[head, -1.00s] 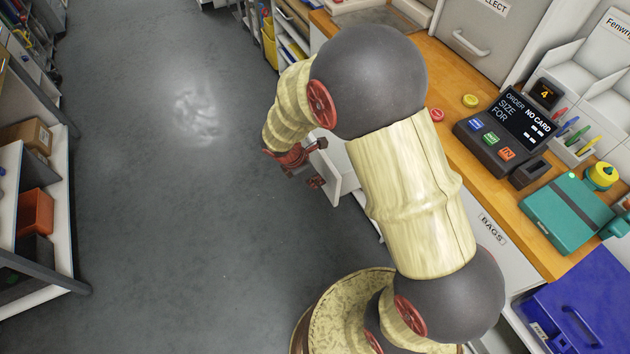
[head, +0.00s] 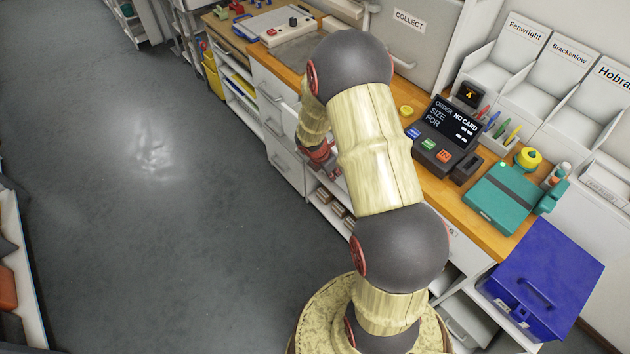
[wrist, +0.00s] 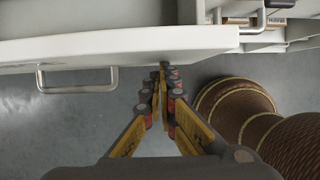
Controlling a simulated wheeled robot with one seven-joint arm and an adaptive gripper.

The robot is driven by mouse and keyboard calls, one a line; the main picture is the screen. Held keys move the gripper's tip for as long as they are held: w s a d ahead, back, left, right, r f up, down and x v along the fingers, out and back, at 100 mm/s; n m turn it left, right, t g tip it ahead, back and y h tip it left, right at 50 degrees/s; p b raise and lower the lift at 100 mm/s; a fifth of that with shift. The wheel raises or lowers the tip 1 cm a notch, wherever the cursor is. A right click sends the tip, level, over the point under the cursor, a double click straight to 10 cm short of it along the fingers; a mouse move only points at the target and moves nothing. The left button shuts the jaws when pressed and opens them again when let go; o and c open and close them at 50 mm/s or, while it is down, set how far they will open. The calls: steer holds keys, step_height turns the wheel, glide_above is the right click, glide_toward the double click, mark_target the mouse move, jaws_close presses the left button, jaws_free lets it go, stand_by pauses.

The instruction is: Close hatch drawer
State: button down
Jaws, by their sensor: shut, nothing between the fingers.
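In the wrist view a white drawer front (wrist: 120,46) with a metal bar handle (wrist: 77,80) crosses the upper left. The drawer stands open, with part of its inside showing behind the front. My gripper (wrist: 165,72) is shut and empty. Its fingertips are at the outer face of the drawer front, right of the handle and near the right end. I cannot tell whether they touch. In the head view my gripper (head: 322,160) is low beside the counter units, and my arm hides most of this drawer.
The wooden counter (head: 480,235) carries an order terminal (head: 445,135) and a teal device (head: 503,197). A blue box (head: 545,280) stands at the right. Grey-white drawers (head: 285,160) and open shelves line the counter front. The grey floor (head: 150,240) at left is clear.

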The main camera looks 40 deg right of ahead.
steer(key=d+p, duration=0.1)
steer(key=d, duration=0.3)
steer(key=d+p, duration=0.1)
steer(key=d, duration=0.4)
steer(key=shift+w+p, duration=0.2)
steer(key=shift+p, duration=0.15)
steer(key=shift+a, duration=0.15)
